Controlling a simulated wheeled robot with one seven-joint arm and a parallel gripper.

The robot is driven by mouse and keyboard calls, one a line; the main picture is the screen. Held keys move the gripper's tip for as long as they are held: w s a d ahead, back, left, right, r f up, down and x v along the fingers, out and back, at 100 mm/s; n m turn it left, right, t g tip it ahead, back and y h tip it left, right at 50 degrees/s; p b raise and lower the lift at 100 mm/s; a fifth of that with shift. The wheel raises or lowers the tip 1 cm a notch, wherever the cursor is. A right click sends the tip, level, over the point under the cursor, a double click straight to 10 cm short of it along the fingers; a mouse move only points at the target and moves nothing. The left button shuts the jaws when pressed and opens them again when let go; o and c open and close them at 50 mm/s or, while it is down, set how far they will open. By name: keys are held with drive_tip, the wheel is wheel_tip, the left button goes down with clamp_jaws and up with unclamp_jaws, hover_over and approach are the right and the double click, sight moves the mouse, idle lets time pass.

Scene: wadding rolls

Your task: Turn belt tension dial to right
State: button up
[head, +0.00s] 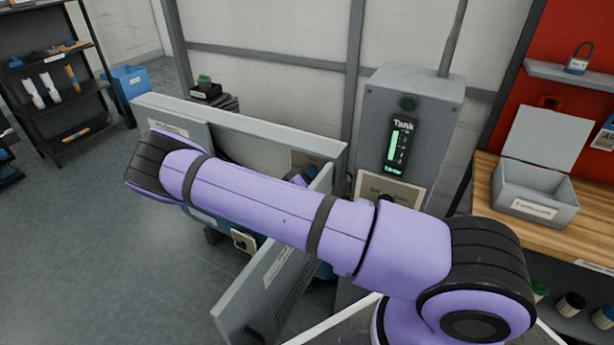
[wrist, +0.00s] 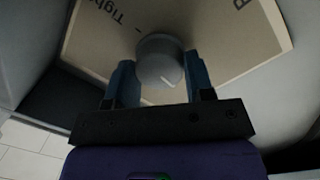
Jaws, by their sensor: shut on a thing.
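In the wrist view, the round grey dial (wrist: 160,62) stands out from a cream plate (wrist: 215,35). The plate carries printed words, one reading "Tight" and another cut off. A short pale mark on the dial's face points toward the picture's lower right. My gripper (wrist: 161,70) has one blue finger on each side of the dial and is shut on it. In the head view my purple arm reaches left across the machine. My gripper and the dial are hidden from that view.
In the head view, a grey open door panel (head: 268,275) stands below my arm. A grey cabinet with a "Tank" gauge (head: 402,147) rises behind it. A wooden bench (head: 486,205) with a grey open box (head: 535,190) is at right. Floor (head: 110,240) is clear at left.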

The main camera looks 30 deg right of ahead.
drive_tip(key=shift+s+m+t+y, duration=0.15)
drive_tip(key=shift+m+y, duration=0.3)
drive_tip(key=shift+m, duration=3.45)
drive_tip(key=shift+w+m+t+y, duration=0.1)
drive_tip(key=shift+m+t+y, duration=0.25)
drive_tip(key=shift+m, duration=3.55)
drive_tip(key=o, duration=0.9)
drive_tip(key=shift+s+a, duration=0.1)
drive_tip(key=v, duration=1)
drive_tip(key=shift+s+a+r, duration=0.2)
